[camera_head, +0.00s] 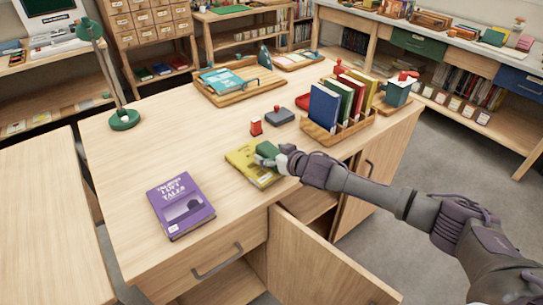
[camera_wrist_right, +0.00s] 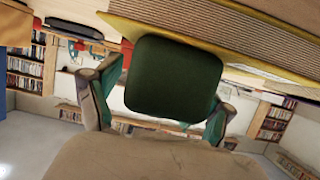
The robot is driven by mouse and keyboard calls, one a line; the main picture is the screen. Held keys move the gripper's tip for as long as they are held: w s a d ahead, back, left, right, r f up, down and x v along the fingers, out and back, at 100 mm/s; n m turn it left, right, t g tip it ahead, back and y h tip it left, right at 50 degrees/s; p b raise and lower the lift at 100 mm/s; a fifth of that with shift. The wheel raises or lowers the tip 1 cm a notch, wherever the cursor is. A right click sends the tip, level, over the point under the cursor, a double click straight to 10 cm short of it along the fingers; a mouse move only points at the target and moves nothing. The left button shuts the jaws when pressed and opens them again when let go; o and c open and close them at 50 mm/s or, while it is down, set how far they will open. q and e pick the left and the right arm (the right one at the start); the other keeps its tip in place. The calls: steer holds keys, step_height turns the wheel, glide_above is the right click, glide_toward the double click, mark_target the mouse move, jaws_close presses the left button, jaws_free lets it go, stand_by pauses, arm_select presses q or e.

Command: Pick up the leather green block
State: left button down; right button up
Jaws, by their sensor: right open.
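The green block (camera_head: 265,149) sits on the yellow book (camera_head: 240,160) near the middle of the desk's front part. In the right wrist view the block (camera_wrist_right: 172,76) is a dark green, rounded square, close to the camera, with the yellow book's page edge (camera_wrist_right: 225,40) beyond it. My right gripper (camera_head: 279,160) reaches in from the right at the block. In the right wrist view my right gripper (camera_wrist_right: 168,92) is open, one finger on each side of the block; I cannot tell whether either finger touches it. My left gripper is not in view.
A purple book (camera_head: 181,205) lies left of the yellow one. A red item (camera_head: 256,126) and a dark stamp-like object (camera_head: 280,116) stand behind. A wooden rack (camera_head: 340,130) of upright books is at right. A cabinet door (camera_head: 325,262) hangs open below the desk's front edge.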

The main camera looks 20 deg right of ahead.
jaws_close()
steer(key=shift+r, duration=0.2)
stand_by(0.3)
